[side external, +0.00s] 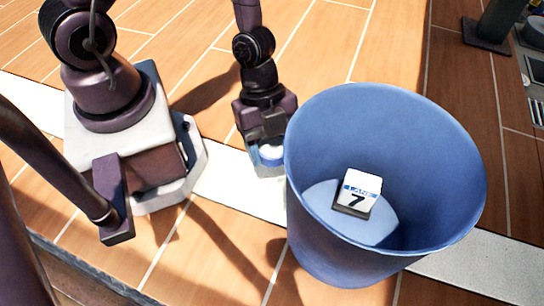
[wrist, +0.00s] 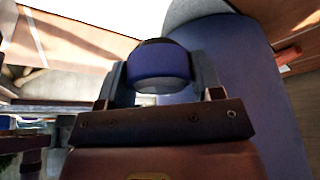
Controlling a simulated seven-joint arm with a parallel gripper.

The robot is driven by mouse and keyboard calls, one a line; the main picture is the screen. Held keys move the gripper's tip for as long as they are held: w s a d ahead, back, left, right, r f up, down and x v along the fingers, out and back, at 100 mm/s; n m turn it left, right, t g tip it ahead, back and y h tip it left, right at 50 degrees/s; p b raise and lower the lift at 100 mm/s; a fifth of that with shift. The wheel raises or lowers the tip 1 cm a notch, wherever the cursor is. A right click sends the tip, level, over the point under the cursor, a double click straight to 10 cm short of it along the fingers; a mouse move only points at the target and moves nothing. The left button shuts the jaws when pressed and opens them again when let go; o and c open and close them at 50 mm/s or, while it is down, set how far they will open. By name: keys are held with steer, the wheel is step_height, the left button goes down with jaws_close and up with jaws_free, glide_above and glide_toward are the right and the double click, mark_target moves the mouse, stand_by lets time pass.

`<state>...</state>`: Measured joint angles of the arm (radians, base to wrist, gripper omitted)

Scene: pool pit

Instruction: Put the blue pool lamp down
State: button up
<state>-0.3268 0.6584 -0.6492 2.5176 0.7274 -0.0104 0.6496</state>
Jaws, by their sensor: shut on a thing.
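The blue pool lamp (wrist: 160,65) is a short round blue piece with a dark top edge and a paler lower face. My gripper (wrist: 163,78) is shut on it, one finger on each side in the wrist view. In the side external view my gripper (side external: 266,150) points down just left of the blue bin, and the lamp (side external: 270,155) shows as a small blue and white piece between the fingers. The bin's wall hides part of the gripper's right side. I cannot tell whether the lamp touches the floor.
A large blue bin (side external: 310,215) stands right beside my gripper; its wall also fills the right of the wrist view (wrist: 240,80). A white block marked "LANE 7" (side external: 358,193) lies inside it. A white strip (side external: 235,185) crosses the tiled floor. Dark equipment (side external: 495,25) stands at the top right.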

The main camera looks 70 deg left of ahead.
steer(key=shift+r, duration=1.35)
